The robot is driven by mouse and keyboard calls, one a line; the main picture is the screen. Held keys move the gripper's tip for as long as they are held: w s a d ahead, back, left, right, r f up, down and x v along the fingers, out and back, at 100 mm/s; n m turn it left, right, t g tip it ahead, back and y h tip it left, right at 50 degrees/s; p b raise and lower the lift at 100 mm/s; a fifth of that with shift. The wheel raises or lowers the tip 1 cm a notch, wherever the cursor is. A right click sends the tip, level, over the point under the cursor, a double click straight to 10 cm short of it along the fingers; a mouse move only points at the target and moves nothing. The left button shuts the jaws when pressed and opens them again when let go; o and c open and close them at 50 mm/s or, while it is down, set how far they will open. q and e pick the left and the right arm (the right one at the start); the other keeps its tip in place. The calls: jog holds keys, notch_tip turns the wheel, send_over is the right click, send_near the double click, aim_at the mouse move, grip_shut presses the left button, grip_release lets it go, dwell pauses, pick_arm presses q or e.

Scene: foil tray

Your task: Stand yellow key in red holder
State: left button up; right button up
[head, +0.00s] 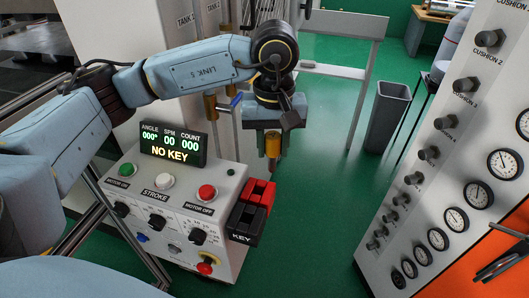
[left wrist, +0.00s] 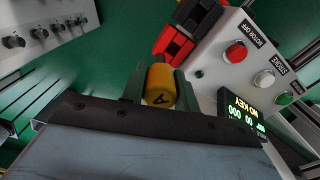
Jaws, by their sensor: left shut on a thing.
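The yellow key (head: 273,146) is a short yellow cylinder. My left gripper (head: 273,155) is shut on it and holds it in the air, behind and a little right of the control box. In the left wrist view the yellow key (left wrist: 160,86), its end marked "A", sits between the two dark green fingers of the left gripper (left wrist: 158,90). The red holder (head: 258,191) is fixed to the right side of the box, beside a black one labelled "KEY". The red holder (left wrist: 172,46) is just beyond the key in the wrist view, apart from it.
The control box (head: 186,176) carries buttons, knobs and a display (head: 173,148) reading "NO KEY". A panel with gauges (head: 440,150) stands at the right. A grey bin (head: 387,118) stands behind. Green floor between box and panel is clear.

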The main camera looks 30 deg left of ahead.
pick_arm(q)
jog(key=shift+s+a+f+n+b, duration=0.25)
jog(key=shift+a+f+n, duration=0.25)
jog(key=shift+f+n, duration=1.2)
jog(key=shift+s+a+f+n+b, duration=0.1)
jog(key=shift+a+f+n+b, duration=0.35)
jog(key=shift+f+n, duration=1.2)
jog(key=shift+s+a+f+n+b, duration=0.2)
jog(key=shift+a+f+n, duration=0.65)
jog(key=shift+n, duration=1.4)
jog(key=shift+d+f+b, duration=0.15)
jog(key=shift+f+b, duration=0.3)
jog(key=shift+f, duration=0.15)
jog(key=shift+d+f+b, duration=0.15)
jog(key=shift+f+b, duration=0.25)
jog(key=shift+f, duration=0.15)
jog(key=o, duration=1.1)
notch_tip(320, 180, up, 14)
jog(key=shift+f, duration=0.25)
